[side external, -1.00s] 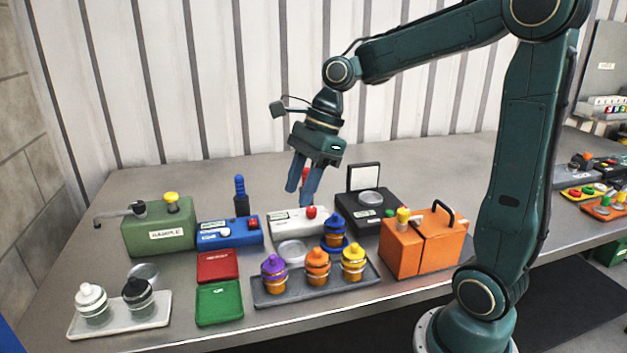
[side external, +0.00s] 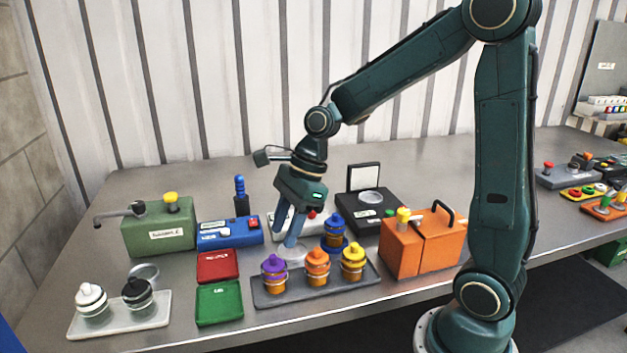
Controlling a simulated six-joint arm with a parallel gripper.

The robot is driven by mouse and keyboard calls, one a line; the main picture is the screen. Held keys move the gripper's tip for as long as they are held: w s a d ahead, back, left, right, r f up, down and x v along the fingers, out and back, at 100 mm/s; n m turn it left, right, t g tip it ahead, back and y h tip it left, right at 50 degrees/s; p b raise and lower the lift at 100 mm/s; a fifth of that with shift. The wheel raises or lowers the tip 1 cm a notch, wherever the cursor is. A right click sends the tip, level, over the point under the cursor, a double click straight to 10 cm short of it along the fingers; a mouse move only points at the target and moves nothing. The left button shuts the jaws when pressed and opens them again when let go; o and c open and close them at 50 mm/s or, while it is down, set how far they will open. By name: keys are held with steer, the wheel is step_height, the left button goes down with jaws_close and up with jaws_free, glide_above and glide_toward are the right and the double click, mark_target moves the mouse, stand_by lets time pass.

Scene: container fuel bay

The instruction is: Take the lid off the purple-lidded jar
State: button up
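The purple-lidded jar (side external: 274,279) stands upright at the left end of a grey tray (side external: 316,291). Its body is orange-brown and its purple lid (side external: 273,263) is on top. My gripper (side external: 283,239) is above and behind this jar, pointing down, apart from the lid. Its two blue fingers are spread with a gap between them and nothing held. The fingers partly cover a white device with a red button and a pale round dish behind the tray.
Orange-lidded (side external: 317,268) and yellow-lidded (side external: 353,262) jars share the tray. A blue-lidded jar (side external: 334,231) stands just behind. Green (side external: 219,303) and red (side external: 217,266) pads lie left. An orange box (side external: 424,243) stands right. White and black-lidded jars are far left.

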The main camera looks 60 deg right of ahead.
mark_target(273, 255)
steer(key=shift+f, duration=0.15)
steer(key=shift+w+x, duration=0.1)
steer(key=shift+x, duration=1.15)
steer(key=shift+w+x, duration=0.15)
steer(key=shift+x, duration=1.15)
steer(key=shift+a, duration=0.1)
jaws_close()
